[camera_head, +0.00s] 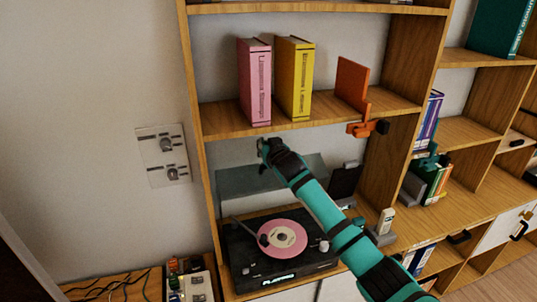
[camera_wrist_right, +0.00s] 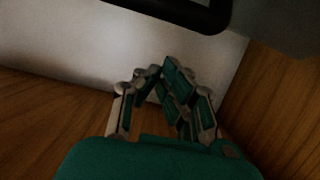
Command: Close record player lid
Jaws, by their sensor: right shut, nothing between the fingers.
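The record player (camera_head: 248,264) sits on the lower shelf, black, with a pink record (camera_head: 283,238) on its platter. Its see-through teal-grey lid (camera_head: 237,181) stands raised at the back. My right gripper (camera_head: 264,150) is above the player, in front of the lid's upper edge in the picture. I cannot tell whether it touches the lid. My arm hides part of the lid. In the right wrist view the fingers (camera_wrist_right: 158,75) are drawn together and hold nothing. My left gripper is not in view.
The shelf board above (camera_head: 225,122) holds a pink book (camera_head: 255,82), a yellow book (camera_head: 294,78) and an orange bookend (camera_head: 352,85). A wall panel with knobs (camera_head: 163,156) is at left. A dark rounded edge (camera_wrist_right: 180,14) crosses the wrist view's top; I cannot tell what it belongs to.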

